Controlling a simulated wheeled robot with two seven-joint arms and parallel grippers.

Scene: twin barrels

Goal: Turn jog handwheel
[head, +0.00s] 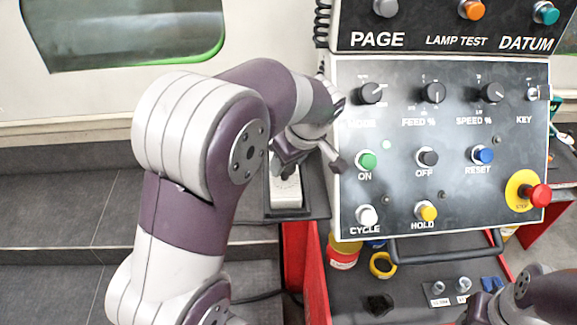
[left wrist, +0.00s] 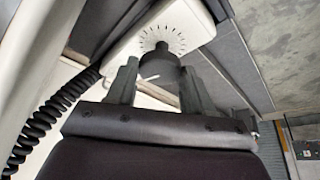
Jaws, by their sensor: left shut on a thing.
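The jog handwheel (left wrist: 160,68) is a dark knob on a white pendant box (left wrist: 116,42), with a ring of dial marks behind it in the left wrist view. My left gripper (left wrist: 158,84) has one finger on each side of the knob and is shut on it. In the head view the white pendant (head: 286,192) stands left of the control panel, and my left gripper (head: 291,165) comes over its top and hides the handwheel. Part of my right arm shows at the lower right; its fingertips are not clear.
The control panel (head: 440,130) with knobs and buttons stands close on the right of my left gripper. A red stop button (head: 539,195) is at its lower right. A dark shelf with small items (head: 410,275) lies below. A coiled black cable (left wrist: 45,122) hangs beside the pendant.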

